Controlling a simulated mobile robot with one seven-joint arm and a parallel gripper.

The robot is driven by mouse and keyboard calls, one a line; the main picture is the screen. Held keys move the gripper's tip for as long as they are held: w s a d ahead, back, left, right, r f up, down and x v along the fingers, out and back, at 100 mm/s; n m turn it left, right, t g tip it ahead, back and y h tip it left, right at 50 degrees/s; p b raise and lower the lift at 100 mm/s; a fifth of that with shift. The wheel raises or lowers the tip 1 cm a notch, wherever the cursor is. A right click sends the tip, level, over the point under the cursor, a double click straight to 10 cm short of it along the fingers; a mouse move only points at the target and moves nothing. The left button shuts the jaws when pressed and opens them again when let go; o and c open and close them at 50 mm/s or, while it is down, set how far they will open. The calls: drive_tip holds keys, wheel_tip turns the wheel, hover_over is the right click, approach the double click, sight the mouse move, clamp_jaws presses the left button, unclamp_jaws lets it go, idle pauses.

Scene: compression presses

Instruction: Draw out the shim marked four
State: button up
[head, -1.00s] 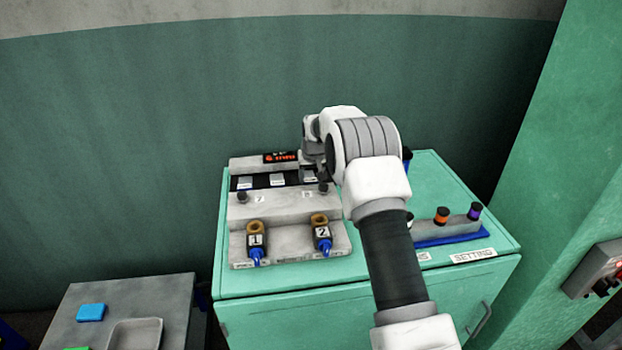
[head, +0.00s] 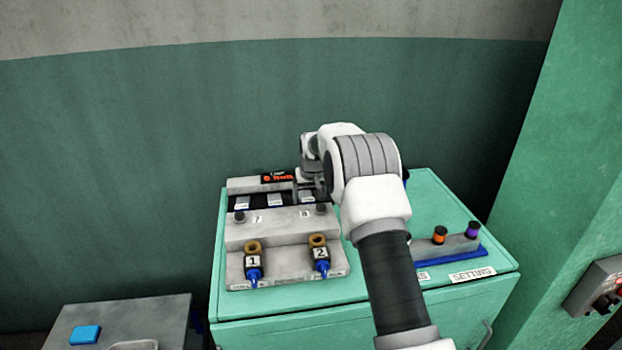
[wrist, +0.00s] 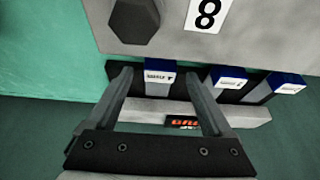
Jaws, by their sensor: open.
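Several white shims with blue ends stand in a black slot at the back of the grey press. My gripper (wrist: 158,80) is open, with one finger on each side of a shim (wrist: 158,84). Two more shims, a middle one (wrist: 228,76) and an end one (wrist: 285,86), are to the right in the wrist view. The labels are too small to read, so I cannot tell which is marked four. In the head view the left shim (head: 241,203) and middle shim (head: 275,201) show; my gripper (head: 316,186) partly covers the right one.
A dark knob (wrist: 134,20) and the 8 label (wrist: 208,13) lie close to my gripper. Two numbered plugs, 1 (head: 253,262) and 2 (head: 320,254), stand at the press front. A rack with orange and purple knobs (head: 455,246) stands right of my arm.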

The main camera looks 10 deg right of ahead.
drive_tip(key=p+v, duration=0.1)
drive_tip(key=v, duration=1.5)
drive_tip(key=shift+s, duration=0.15)
drive_tip(key=s+r+p, duration=0.1)
drive_tip(key=s+r, duration=0.6)
drive_tip(key=s, duration=0.3)
drive_tip(key=s+r+p, duration=0.2)
drive_tip(key=s+r, duration=0.5)
drive_tip(key=s, duration=0.3)
drive_tip(key=s+f+t+p, duration=0.1)
drive_tip(key=s+p, duration=0.1)
drive_tip(key=s, duration=2.1)
drive_tip(key=shift+f, duration=0.35)
drive_tip(key=shift+d, duration=0.1)
